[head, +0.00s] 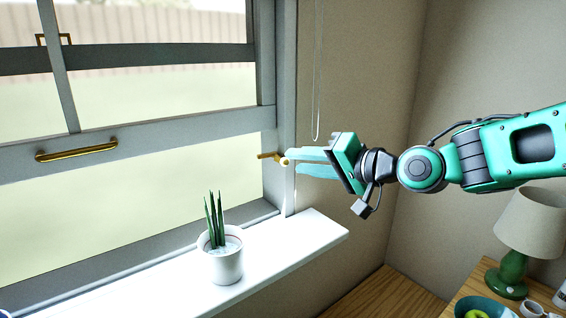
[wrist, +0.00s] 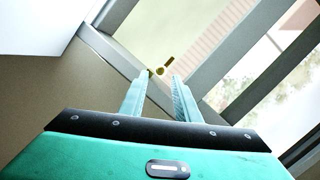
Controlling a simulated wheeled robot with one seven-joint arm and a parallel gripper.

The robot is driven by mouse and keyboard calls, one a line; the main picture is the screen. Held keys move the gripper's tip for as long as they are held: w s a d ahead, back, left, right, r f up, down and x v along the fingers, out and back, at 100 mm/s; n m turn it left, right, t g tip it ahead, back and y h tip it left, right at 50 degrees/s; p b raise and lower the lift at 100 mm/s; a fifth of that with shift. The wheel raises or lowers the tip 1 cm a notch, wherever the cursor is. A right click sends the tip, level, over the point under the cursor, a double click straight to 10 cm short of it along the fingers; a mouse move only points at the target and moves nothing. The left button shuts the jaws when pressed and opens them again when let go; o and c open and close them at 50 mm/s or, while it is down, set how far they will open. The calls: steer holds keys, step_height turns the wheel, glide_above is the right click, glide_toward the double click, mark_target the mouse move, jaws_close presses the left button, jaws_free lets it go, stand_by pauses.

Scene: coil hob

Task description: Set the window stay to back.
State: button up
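The window stay is a small brass lever (head: 268,155) with a pale round knob (head: 284,162), on the right side of the window frame. It lies roughly level in the head view. My gripper (head: 289,162) reaches in from the right, its two teal fingers apart, one above the other, with the tips at the knob. In the wrist view the brass stay (wrist: 168,63) shows just beyond and between the fingertips (wrist: 163,74), with a gap between them. I cannot tell whether either finger touches the knob.
A white pot with a spiky plant (head: 225,262) stands on the white sill (head: 300,240) below. A brass sash handle (head: 76,152) is at left. A cord (head: 317,90) hangs on the wall above my gripper. A green lamp (head: 513,270) stands lower right.

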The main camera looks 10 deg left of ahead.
mark_target(282, 160)
steer(key=x, duration=0.6)
steer(key=shift+w+a+f, duration=0.1)
steer(key=shift+w+a, duration=0.1)
steer(key=shift+a, duration=0.15)
steer(key=shift+c, duration=0.3)
steer(key=shift+w, duration=0.1)
jaws_close()
